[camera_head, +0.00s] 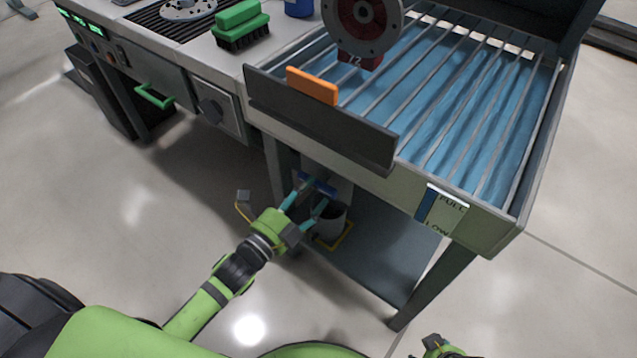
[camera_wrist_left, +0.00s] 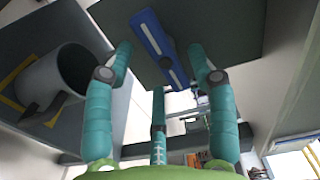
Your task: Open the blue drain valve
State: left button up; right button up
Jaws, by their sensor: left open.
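The blue drain valve handle (camera_head: 317,184) is under the tank's front edge in the head view. In the left wrist view it is a blue bar (camera_wrist_left: 153,42) with a grey pivot, set on a dark grey plate and lying at a slant. My left gripper (camera_head: 311,195) is open, with its teal fingers pointing at the handle. In the left wrist view the fingers (camera_wrist_left: 160,62) stand to either side of the handle, apart from each other. I cannot tell whether they touch it. My right gripper's fingers are not visible.
A grey bucket (camera_head: 331,222) stands below on the shelf in a yellow outline, also in the left wrist view (camera_wrist_left: 62,80). The tank (camera_head: 480,221) holds blue liquid and carries a level gauge. A table leg (camera_head: 277,172) is beside my left gripper. The floor in front is clear.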

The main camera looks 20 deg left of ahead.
aim_at(315, 188)
pick_arm(q)
jog(key=shift+x, duration=1.6)
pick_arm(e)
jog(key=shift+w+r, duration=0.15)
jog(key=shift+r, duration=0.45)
pick_arm(q)
grip_shut()
